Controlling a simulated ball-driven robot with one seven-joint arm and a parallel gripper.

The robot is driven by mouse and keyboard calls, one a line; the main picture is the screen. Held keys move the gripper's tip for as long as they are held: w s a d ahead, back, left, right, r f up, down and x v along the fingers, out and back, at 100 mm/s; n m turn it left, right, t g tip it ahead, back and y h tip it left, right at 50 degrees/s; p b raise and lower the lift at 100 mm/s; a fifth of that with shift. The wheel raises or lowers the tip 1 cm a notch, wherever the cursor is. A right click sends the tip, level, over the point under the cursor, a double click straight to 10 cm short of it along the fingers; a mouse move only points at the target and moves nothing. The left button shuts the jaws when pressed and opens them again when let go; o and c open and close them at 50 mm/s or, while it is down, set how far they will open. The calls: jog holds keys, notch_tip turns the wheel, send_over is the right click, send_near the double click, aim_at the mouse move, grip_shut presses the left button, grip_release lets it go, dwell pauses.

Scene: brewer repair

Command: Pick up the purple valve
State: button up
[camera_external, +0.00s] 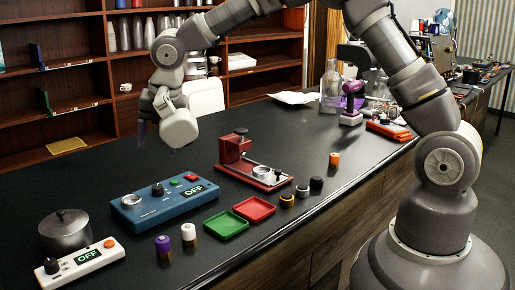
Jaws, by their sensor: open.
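A small cylinder with a purple top and dark base, which looks like the purple valve (163,246), stands upright on the dark counter at the front left. A similar one with a white top (188,234) stands just right of it. My gripper (156,142) hangs over the counter at the upper left, well above and apart from the purple valve. It is open and appears empty; its fingers are small and partly hidden by the hand.
A blue control box (150,212), grey pot (66,232) and white OFF panel (84,262) surround the valve. Green (226,224) and red (254,208) trays lie right, with a red press (233,148) behind. A purple tool (351,103) stands farther back. The rear left counter is clear.

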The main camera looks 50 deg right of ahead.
aim_at(161, 238)
jog(key=s+a+f+n+g, duration=0.1)
jog(key=s+a+f+n, duration=0.1)
jog(key=f+n, duration=0.1)
jog(key=s+a+f+n+g+p, duration=0.1)
jog(key=s+a+f+n, duration=0.1)
jog(key=s+f+n, duration=0.1)
jog(key=s+a+f+n+g+p, duration=0.1)
jog(key=s+a+f+n, duration=0.1)
jog(key=f, duration=0.3)
jog(key=shift+s+n+h, duration=0.15)
jog(key=shift+n+h, duration=0.25)
jog(key=shift+n, duration=0.2)
jog(key=f, duration=0.3)
jog(key=shift+s+a+f+n+b, duration=0.15)
jog(key=shift+s+f+n+b, duration=0.15)
jog(key=shift+s+n+b, duration=0.1)
jog(key=f, duration=0.1)
jog(key=f+b, duration=0.1)
jog(key=f, duration=0.3)
jog(key=shift+w+a+f, duration=0.1)
jog(key=shift+w+f, duration=0.1)
jog(key=shift+w, duration=0.2)
jog(key=shift+r, duration=0.1)
grip_shut()
